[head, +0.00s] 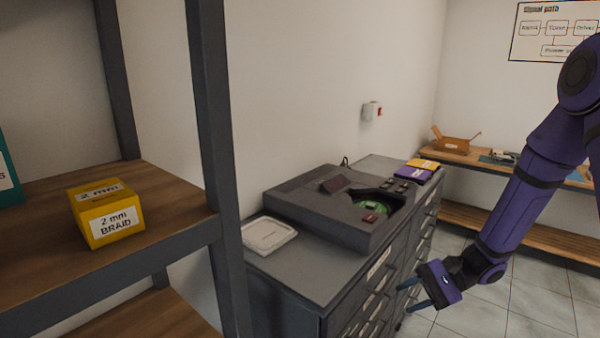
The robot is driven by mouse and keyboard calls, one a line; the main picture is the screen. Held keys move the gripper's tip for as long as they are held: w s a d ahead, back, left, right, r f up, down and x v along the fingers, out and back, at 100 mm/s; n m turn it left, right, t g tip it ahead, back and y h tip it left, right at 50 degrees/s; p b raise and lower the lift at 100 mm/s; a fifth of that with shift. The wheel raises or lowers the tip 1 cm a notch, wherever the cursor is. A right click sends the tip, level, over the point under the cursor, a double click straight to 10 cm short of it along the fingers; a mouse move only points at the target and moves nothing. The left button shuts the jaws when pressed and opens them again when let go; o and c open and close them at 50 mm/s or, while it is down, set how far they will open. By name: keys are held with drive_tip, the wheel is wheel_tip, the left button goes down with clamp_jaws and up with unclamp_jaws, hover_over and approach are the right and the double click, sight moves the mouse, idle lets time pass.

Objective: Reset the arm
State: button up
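My arm, purple with dark joints, comes down from the right edge of the head view. My gripper (412,295) is at its lower end, in front of the drawer fronts of the grey cabinet (300,268). Its two blue-grey fingers point left and stand apart with a gap between them. Nothing shows between the fingers. The gripper appears clear of the cabinet, but the exact distance cannot be told.
A shelf (160,190) with a yellow braid box (107,212) stands at the left. On the cabinet are a dark grey machine (330,215) and a white tray (268,235). A wooden bench (480,158) holds an open carton (455,145) at the back. Tiled floor (510,300) is open at the lower right.

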drive_tip(key=s+d+r+n+t+h, duration=0.2)
drive_tip(key=s+r, duration=0.4)
drive_tip(key=r, duration=0.3)
drive_tip(key=s+d+r+n+t+h, duration=0.2)
drive_tip(key=s+r+n+h, duration=0.2)
drive_tip(key=s+r+h, duration=0.3)
drive_tip(key=s+d+r+n+t+h, duration=0.2)
drive_tip(key=s+r, duration=0.5)
drive_tip(key=r, duration=0.5)
drive_tip(key=shift+s+d+n+t+h, duration=0.2)
drive_tip(key=shift+n+t+h, duration=0.45)
drive_tip(key=shift+h, duration=0.55)
drive_tip(key=shift+a, duration=0.1)
drive_tip(key=shift+c, duration=0.3)
